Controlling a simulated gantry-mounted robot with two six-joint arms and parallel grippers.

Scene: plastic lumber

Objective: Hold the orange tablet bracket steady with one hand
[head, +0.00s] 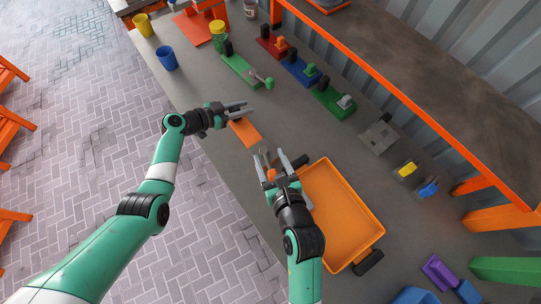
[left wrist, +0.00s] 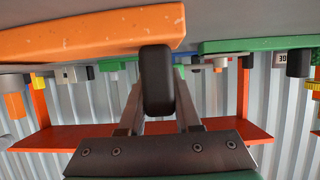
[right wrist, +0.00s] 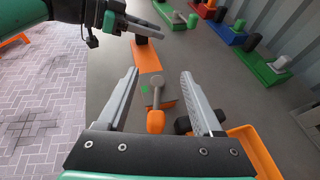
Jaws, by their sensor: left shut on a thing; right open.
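The orange tablet bracket (head: 246,133) lies on the grey bench. It is a flat orange bar with an upright black knob, and its underside edge shows large in the left wrist view (left wrist: 90,35). My left gripper (head: 238,107) is shut on the black knob (left wrist: 157,80) at the bracket's far end. My right gripper (right wrist: 160,75) is open and empty, nearer the front. A tool with an orange handle (right wrist: 155,121) and grey shaft lies between and below its fingers, apart from them as far as I can tell.
An orange tray (head: 345,215) with black handles stands right of my right gripper. Green, red and blue brackets (head: 299,71) with black knobs line the back. Yellow and blue cups (head: 167,57) stand at the upper left. The bench's left edge runs close by my arms.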

